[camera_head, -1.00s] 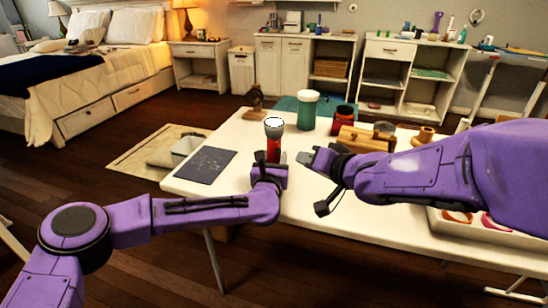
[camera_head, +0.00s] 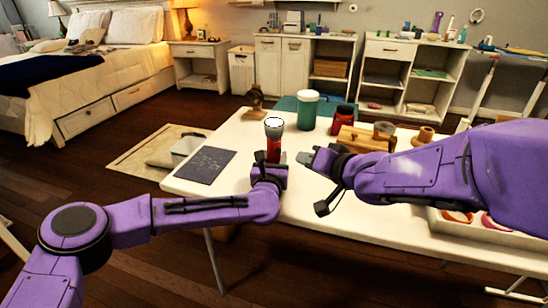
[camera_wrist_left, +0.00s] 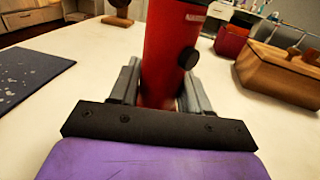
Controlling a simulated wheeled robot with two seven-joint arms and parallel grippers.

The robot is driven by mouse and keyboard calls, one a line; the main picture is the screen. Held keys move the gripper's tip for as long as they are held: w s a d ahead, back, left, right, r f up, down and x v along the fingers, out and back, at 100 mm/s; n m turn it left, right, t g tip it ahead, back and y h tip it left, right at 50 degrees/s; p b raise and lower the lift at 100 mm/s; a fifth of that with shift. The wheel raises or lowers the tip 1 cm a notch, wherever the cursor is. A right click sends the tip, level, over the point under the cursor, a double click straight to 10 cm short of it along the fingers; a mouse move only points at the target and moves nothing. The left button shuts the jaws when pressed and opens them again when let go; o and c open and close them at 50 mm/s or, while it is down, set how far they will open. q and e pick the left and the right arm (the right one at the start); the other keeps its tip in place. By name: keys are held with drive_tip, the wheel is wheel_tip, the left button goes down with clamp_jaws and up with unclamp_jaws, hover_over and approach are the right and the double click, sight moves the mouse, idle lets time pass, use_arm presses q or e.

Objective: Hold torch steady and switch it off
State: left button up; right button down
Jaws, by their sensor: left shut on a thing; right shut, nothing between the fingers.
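The torch (camera_head: 273,145) stands upright over the white table, with a red body and a pale lens at its top. My left gripper (camera_head: 273,168) is shut around its lower body. In the left wrist view, the red torch body (camera_wrist_left: 170,45) rises between the two grey fingers, and a round black switch (camera_wrist_left: 188,58) sits on its right side. The torch's top is out of that view. My right gripper (camera_head: 308,157) is shut and empty, just right of the torch and apart from it. I cannot tell clearly whether the lens is lit.
A dark speckled mat (camera_head: 206,165) lies left of the torch. A green jar with a white lid (camera_head: 307,112), a red container (camera_head: 342,121) and a wooden box (camera_head: 364,140) stand behind and right. A white bin (camera_head: 470,228) sits below my right arm. Bare table (camera_head: 233,139) shows left of the torch.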

idle(0.7)
drive_tip(key=m, duration=0.3)
drive_tip(key=s+m, duration=0.1)
drive_tip(key=m, duration=0.6)
drive_tip(key=shift+s+d+f+t, duration=0.2)
drive_tip(key=shift+s+t, duration=0.1)
drive_tip(key=shift+t, duration=0.1)
